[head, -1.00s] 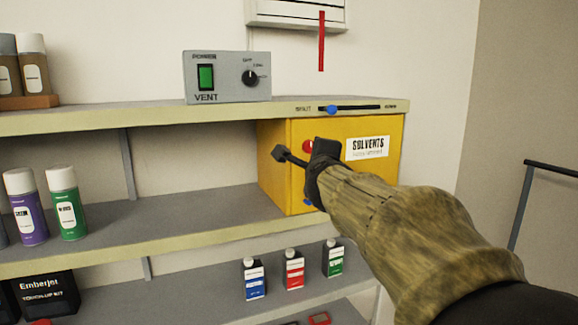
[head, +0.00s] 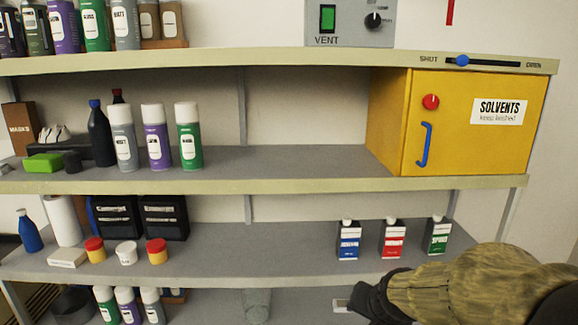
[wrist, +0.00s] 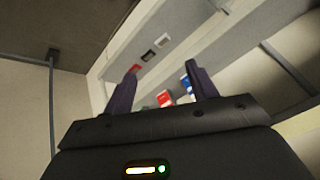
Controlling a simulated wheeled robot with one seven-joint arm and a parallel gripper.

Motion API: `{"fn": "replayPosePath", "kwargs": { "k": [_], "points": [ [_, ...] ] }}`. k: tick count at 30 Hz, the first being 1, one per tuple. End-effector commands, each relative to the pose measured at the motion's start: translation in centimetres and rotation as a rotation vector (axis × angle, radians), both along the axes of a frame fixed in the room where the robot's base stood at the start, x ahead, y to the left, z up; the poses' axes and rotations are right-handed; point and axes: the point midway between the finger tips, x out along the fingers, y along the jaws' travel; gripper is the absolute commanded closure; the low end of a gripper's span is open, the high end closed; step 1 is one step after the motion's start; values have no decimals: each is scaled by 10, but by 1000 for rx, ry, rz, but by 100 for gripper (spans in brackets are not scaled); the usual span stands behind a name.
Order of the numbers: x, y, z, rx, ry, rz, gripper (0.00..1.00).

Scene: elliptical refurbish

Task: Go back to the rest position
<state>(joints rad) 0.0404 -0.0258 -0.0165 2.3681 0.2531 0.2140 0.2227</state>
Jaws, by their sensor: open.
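My gripper is in the lower right of the head view, where its dark end (head: 368,303) hangs low in front of the shelves, below the small bottles. Its fingers are hard to make out there. In the wrist view my gripper (wrist: 161,76) has its two dark fingers spread apart with nothing between them. Past the fingers, blurred red and blue items and a shelf show. The yellow solvents cabinet (head: 465,145) is up and to the right of my gripper, apart from it. Its door looks shut, with a red knob (head: 431,102) and a blue handle (head: 424,145).
A blue-labelled bottle (head: 348,243), a red-labelled bottle (head: 392,241) and a green-labelled bottle (head: 437,238) stand on the shelf above my gripper. A vent box (head: 350,25) and a slider (head: 462,61) are on top. Spray cans (head: 155,140) stand left. The middle shelf's centre is clear.

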Motion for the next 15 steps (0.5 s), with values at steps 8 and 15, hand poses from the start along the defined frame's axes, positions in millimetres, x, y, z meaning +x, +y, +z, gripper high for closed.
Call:
{"fn": "replayPosePath", "kwargs": {
  "k": [8,15],
  "points": [
    [-94,12,-102,-208,318,421,43],
    [-105,11,-108,-230,353,474,43]
  ]
}}
